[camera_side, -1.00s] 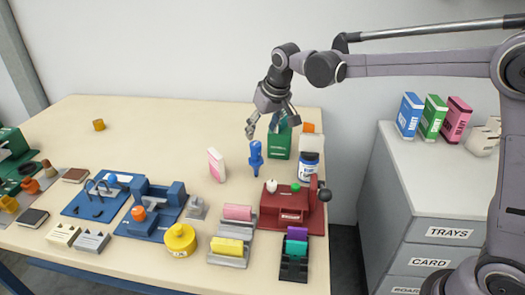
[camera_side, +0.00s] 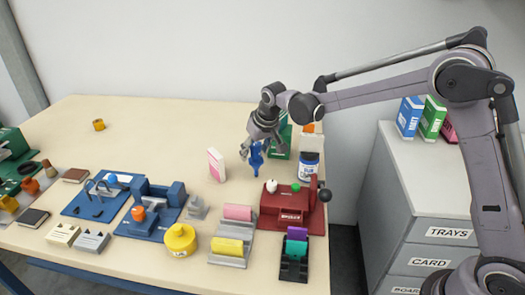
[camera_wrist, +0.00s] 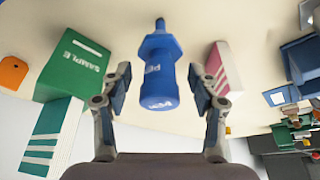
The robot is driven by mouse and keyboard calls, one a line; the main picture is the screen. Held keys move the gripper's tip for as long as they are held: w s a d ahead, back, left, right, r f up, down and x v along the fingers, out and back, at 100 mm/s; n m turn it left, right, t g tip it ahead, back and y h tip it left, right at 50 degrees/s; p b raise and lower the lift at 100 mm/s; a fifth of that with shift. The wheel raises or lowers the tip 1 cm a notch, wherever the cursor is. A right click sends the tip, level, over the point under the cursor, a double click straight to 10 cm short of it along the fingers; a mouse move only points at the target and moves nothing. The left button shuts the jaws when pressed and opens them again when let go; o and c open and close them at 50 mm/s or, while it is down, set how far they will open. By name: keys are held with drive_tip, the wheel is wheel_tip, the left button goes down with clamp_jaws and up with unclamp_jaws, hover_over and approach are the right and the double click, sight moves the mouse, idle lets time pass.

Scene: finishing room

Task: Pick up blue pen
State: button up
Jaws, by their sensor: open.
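The blue pen (camera_side: 256,160) stands upright on the table in the side view, a thick blue body with a wider collar. In the wrist view the blue pen (camera_wrist: 159,72) lies between the two fingers, with "PEN" lettering on it. My gripper (camera_side: 256,150) is at the pen's upper part in the side view. In the wrist view my gripper (camera_wrist: 160,88) is open, with a finger on each side of the pen and visible gaps between the fingers and the pen.
A green SAMPLE box (camera_wrist: 75,65) stands close on one side and a pink-and-white block (camera_side: 216,165) on the other. The table's back left is mostly clear.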

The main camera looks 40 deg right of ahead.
clamp_jaws()
idle(0.3)
